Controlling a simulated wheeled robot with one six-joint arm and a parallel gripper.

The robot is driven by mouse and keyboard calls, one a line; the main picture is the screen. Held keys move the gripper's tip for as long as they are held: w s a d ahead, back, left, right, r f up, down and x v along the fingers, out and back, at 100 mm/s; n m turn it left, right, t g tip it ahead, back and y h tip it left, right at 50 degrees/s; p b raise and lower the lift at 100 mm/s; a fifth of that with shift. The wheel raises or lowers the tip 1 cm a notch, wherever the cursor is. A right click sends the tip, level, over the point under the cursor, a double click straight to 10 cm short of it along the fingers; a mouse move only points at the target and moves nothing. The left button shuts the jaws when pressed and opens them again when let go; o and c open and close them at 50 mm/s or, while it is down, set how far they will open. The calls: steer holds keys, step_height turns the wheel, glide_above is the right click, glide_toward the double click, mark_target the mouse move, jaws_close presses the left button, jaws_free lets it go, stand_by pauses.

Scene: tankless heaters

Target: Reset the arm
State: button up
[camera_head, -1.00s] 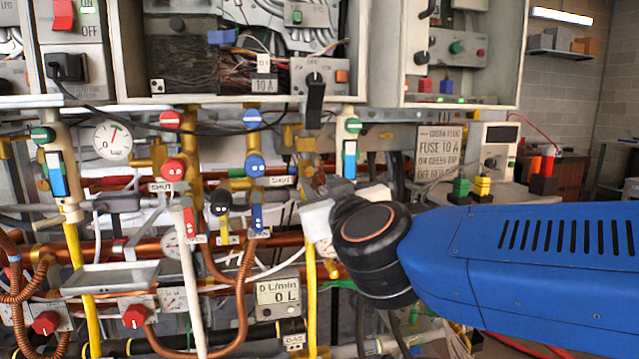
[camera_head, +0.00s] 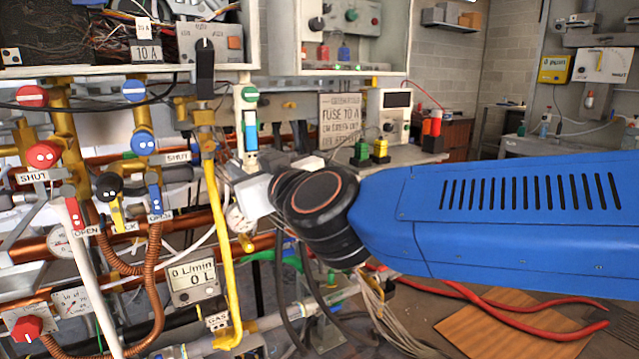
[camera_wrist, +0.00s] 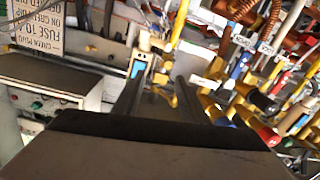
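My blue arm (camera_head: 500,215) reaches in from the right in the head view, with its black joint (camera_head: 315,205) in front of the pipework. My gripper's fingers are hard to make out in the head view. In the wrist view my gripper (camera_wrist: 158,88) shows two dark fingers apart, with a gap between them and nothing visibly held.
Valves, copper pipes and a flow meter (camera_head: 193,282) crowd the left. A fuse sign (camera_head: 340,120) and a bench box (camera_head: 396,115) stand behind my arm. Red cables (camera_head: 530,300) lie on the floor at lower right, near a brown board (camera_head: 515,325).

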steer(key=s+d+f+m+g+h, duration=0.1)
steer(key=s+d+f+g+h, duration=0.15)
steer(key=d+f, duration=0.8)
steer(key=s+d+f+m+g+h, duration=0.1)
steer(key=d+f+m+g+h, duration=0.15)
steer(key=d+f, duration=0.8)
steer(key=s+d+f+m+g+h, duration=0.1)
steer(key=s+d+f, duration=0.2)
steer(key=d, duration=0.4)
steer(key=s+d+f+m+g+h, duration=0.2)
steer(key=s+d+f, duration=0.1)
steer(key=s+d, duration=0.3)
steer(key=s+d+f+m+g+h, duration=0.1)
steer(key=s+d+f, duration=0.3)
steer(key=d, duration=0.5)
steer(key=shift+s+m+g+h, duration=0.4)
steer(key=shift+s+m+h, duration=0.15)
steer(key=shift+m, duration=0.2)
steer(key=shift+w, duration=0.1)
